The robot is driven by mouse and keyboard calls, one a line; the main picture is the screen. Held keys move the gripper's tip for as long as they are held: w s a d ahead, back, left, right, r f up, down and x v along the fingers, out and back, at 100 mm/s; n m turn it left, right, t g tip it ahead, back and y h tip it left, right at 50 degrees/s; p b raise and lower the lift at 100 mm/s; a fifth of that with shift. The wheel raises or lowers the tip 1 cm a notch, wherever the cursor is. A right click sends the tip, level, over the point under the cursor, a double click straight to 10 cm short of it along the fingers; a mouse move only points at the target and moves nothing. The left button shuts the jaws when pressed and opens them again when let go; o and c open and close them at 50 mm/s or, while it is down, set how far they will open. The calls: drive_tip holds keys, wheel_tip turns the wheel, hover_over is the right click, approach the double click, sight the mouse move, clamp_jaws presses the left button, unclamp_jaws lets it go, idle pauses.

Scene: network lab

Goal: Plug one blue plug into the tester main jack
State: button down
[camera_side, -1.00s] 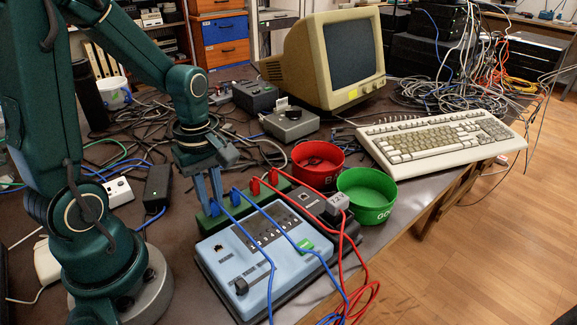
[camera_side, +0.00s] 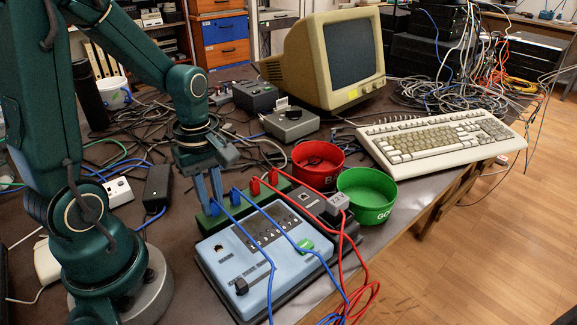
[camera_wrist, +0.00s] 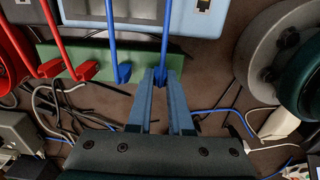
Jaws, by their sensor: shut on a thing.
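My gripper (camera_side: 216,190) is lowered at the left end of the green rack (camera_side: 270,197), its fingers pointing down. It is shut on a blue plug (camera_wrist: 160,75) in that rack, whose blue cable runs toward the tester. A second blue plug (camera_side: 236,196) stands just right of it, and it also shows in the wrist view (camera_wrist: 122,73). The light blue tester (camera_side: 232,254) lies in front of the rack, with the dark main jack (camera_side: 218,247) at its upper left. The jack also shows at the top of the wrist view (camera_wrist: 201,4). Whether the held plug is still seated is hidden.
Two red plugs (camera_side: 254,187) stand in the rack's right part, their red cables looping over the front edge. A red bowl (camera_side: 318,177) and a green bowl (camera_side: 366,207) stand to the right. Blue cables (camera_side: 262,245) lie across the tester. Loose cables cover the table behind.

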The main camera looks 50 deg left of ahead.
drive_tip(key=shift+r, duration=0.1)
drive_tip(key=shift+r, duration=2.05)
idle(1.3)
drive_tip(key=shift+s+d+r+n, duration=0.1)
drive_tip(key=shift+s+d+n, duration=0.3)
drive_tip(key=shift+n, duration=0.2)
drive_tip(key=s+d+r, duration=0.3)
drive_tip(key=d, duration=0.4)
drive_tip(key=m, duration=0.1)
hover_over(219, 251)
drive_tip(key=shift+d+f, duration=0.2)
drive_tip(key=shift+f, duration=2)
drive_tip(key=shift+f, duration=0.3)
idle(0.6)
